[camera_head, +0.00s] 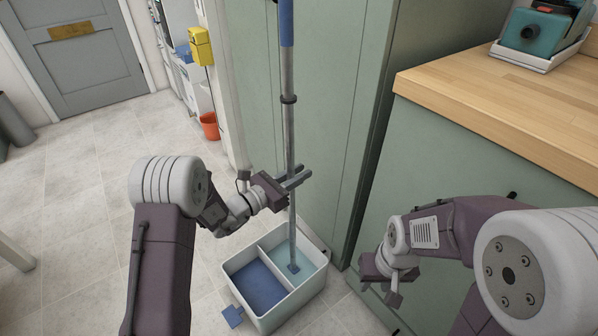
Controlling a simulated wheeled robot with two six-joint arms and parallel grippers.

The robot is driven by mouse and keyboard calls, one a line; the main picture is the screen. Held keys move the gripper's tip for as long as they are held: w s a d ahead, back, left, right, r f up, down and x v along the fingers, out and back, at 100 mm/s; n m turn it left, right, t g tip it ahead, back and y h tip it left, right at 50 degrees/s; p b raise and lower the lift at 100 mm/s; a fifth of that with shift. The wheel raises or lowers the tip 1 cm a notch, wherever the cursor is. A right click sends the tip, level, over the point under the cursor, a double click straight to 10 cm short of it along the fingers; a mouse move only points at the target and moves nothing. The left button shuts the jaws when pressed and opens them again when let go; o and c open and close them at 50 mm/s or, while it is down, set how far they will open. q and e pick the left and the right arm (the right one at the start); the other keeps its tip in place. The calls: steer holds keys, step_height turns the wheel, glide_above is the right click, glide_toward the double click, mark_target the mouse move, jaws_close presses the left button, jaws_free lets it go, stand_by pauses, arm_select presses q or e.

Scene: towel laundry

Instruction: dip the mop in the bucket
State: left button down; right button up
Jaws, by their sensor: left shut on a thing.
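The mop (289,130) stands almost upright, with a long grey pole and a blue section at its top. Its lower end goes into the right compartment of the white two-part bucket (268,318), where a small blue piece shows at the foot of the pole. That compartment looks light blue-green inside, and the left one is dark blue. My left gripper (297,181) is shut on the mop pole above the bucket. My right gripper (388,290) is low, right of the bucket and apart from it; its fingers are too unclear to tell their opening.
A green cabinet (330,100) stands close behind the mop. A wooden counter (490,95) with a teal device (540,32) in a white tray is at the right. An orange-red bin (209,126) stands farther back. The tiled floor at the left is mostly clear.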

arm_select(q)
steer(key=shift+f, duration=0.25)
arm_select(e)
steer(key=shift+f, duration=0.3)
arm_select(q)
steer(key=shift+f, duration=0.15)
arm_select(e)
steer(key=shift+f, duration=0.15)
